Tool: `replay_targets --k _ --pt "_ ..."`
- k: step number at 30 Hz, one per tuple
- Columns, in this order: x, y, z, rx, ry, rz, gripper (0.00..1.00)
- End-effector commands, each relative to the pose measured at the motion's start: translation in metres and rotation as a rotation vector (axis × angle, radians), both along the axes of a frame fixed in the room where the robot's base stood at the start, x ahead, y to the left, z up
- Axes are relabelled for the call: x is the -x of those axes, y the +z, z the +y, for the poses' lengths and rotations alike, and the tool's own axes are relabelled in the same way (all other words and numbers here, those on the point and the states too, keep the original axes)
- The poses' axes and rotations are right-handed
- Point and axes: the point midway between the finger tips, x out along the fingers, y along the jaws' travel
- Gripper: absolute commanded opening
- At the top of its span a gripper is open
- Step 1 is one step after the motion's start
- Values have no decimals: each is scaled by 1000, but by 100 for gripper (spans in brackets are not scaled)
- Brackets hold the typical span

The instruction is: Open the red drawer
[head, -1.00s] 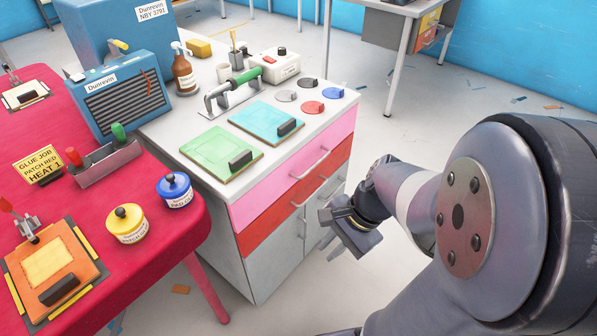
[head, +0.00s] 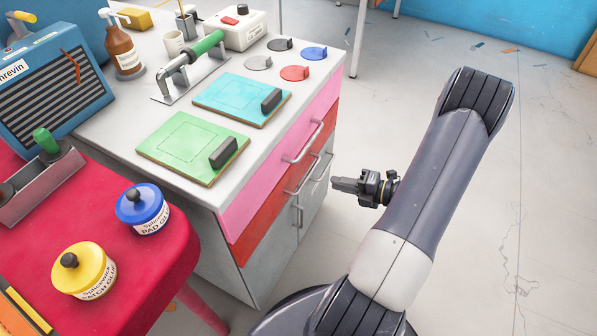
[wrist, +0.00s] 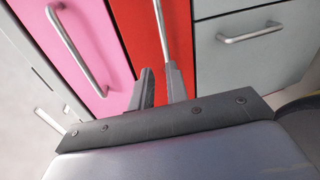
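The red drawer (head: 262,233) is shut, below the pink drawer in the white cabinet. Its silver bar handle (head: 303,176) sticks out from the front. My gripper (head: 336,184) is in front of the cabinet, to the right of the handle, pointing at the drawer fronts. In the wrist view the red drawer (wrist: 133,28) fills a band between pink and grey fronts. My two fingers (wrist: 160,84) show a gap between them and hold nothing. The red drawer's handle (wrist: 161,32) runs down to near the right fingertip; whether they touch is unclear.
The pink drawer (head: 270,162) has its own handle above. Grey doors with handles (head: 298,217) are below. Green (head: 170,140) and cyan boards lie on the cabinet top. A red table (head: 180,235) stands at left. The floor at right is clear.

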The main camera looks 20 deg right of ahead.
Motion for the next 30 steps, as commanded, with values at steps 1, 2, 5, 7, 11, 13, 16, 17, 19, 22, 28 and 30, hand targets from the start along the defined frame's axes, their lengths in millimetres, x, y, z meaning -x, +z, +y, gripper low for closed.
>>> replay_targets --k 1,2,5,7,11,13,16,17,19,22,28,30 --pt "1 -8 -7 -35 -35 13 15" --pt "1 -10 -9 -52 -48 19 15" --pt "0 -13 -11 -80 -72 28 15" --pt "-3 -14 -9 -84 -73 29 15" --pt "-16 -18 2 -81 -69 30 15" --pt "-25 -20 10 -80 -67 29 15" --pt "-40 -24 21 -80 -66 29 15" --pt "-44 -25 24 -79 -67 29 15" --pt "-53 -27 31 -78 -67 29 15" --pt "-64 -30 40 -79 -68 28 15" --pt "-79 -33 51 -78 -70 28 15" --pt "-81 -33 52 -79 -71 29 15"
